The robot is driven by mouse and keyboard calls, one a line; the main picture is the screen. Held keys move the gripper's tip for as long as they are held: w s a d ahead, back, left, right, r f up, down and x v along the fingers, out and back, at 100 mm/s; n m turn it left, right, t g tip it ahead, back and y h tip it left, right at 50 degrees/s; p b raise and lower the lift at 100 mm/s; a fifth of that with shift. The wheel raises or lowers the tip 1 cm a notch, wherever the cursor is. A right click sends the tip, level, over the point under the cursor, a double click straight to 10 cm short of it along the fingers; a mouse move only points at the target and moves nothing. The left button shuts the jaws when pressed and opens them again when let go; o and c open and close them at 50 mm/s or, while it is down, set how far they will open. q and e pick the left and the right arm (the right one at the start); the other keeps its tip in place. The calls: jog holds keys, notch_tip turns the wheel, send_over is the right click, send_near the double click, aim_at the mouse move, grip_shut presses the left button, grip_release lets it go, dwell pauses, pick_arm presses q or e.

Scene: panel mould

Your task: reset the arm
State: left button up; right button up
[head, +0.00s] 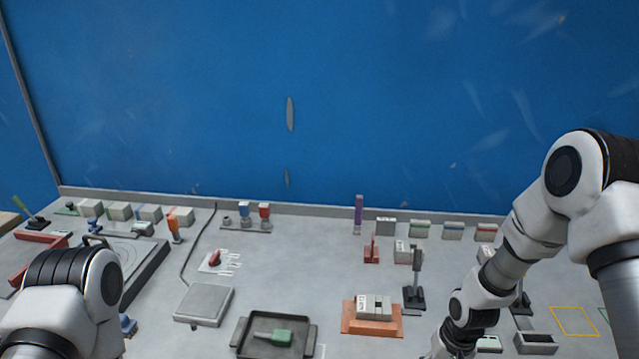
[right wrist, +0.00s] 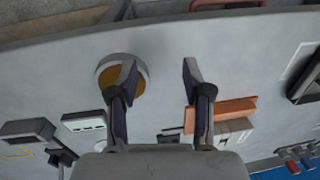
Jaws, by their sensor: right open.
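My right arm (head: 510,250) comes in from the right in the head view and bends down past the bottom edge, so its gripper is hidden there. In the right wrist view my right gripper (right wrist: 159,70) is open, with nothing between its fingers. It is above the grey table, and its left finger overlaps a round grey-rimmed disc with an ochre centre (right wrist: 138,86). I cannot tell whether they touch. My left arm (head: 75,290) shows at the lower left of the head view. Its gripper is out of view.
An orange block with a grey-white piece (head: 372,310) stands left of my right arm. Several small blocks line the back. The table's centre is mostly clear.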

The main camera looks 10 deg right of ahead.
jog(key=s+a+f+n, duration=0.1)
jog(key=s+f, duration=0.3)
jog(key=s, duration=0.3)
jog(key=s+a+f+n+h, duration=0.1)
jog(key=s+a+f, duration=0.15)
jog(key=s, duration=0.55)
jog(key=s+a+f+n, duration=0.1)
jog(key=s+f, duration=0.4)
jog(key=s, duration=0.2)
pick_arm(q)
notch_tip(320, 180, down, 6)
jog(key=b, duration=0.5)
jog(key=shift+r, duration=0.2)
pick_arm(e)
jog(key=f, duration=0.5)
jog(key=shift+w+d, duration=0.15)
jog(key=shift+d, duration=0.05)
